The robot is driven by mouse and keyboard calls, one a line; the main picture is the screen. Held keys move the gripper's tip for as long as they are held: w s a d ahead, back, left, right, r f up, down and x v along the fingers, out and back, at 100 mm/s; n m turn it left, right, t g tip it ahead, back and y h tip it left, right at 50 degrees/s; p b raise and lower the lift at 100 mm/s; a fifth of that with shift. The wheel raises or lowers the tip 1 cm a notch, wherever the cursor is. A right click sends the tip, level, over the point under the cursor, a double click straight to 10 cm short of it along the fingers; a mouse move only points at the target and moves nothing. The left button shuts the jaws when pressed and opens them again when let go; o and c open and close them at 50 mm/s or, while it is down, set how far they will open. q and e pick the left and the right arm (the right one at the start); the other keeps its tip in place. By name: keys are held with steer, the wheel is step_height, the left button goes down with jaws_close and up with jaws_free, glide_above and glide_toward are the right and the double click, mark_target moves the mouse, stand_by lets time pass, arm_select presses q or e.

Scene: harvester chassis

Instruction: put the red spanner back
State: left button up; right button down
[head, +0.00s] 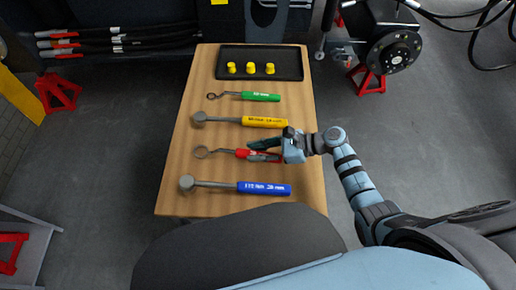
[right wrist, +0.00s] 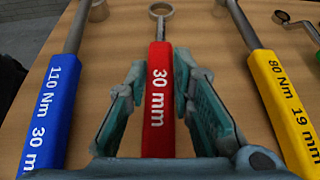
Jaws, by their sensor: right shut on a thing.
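The red spanner (head: 242,154) lies along the wooden table between the yellow and blue tools, its ring end pointing left. In the right wrist view, its red handle (right wrist: 158,110) is marked 30 mm. My right gripper (head: 264,150) reaches in from the right, with a finger on each side of the handle, shut on it. The fingers (right wrist: 158,76) show on both sides of the handle in the wrist view. I cannot tell whether the spanner touches the table. My left gripper is not in view.
The wooden table (head: 172,165) also holds a blue torque wrench (head: 264,188), a yellow torque wrench (head: 264,122) and a green spanner (head: 260,97). A black tray (head: 290,72) with three yellow caps (head: 251,68) is at the far end. Red stands (head: 58,92) are on the floor.

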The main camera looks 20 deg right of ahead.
steer(key=shift+f, duration=0.1)
steer(key=c, duration=1.3)
jaws_free()
steer(key=v, duration=1.2)
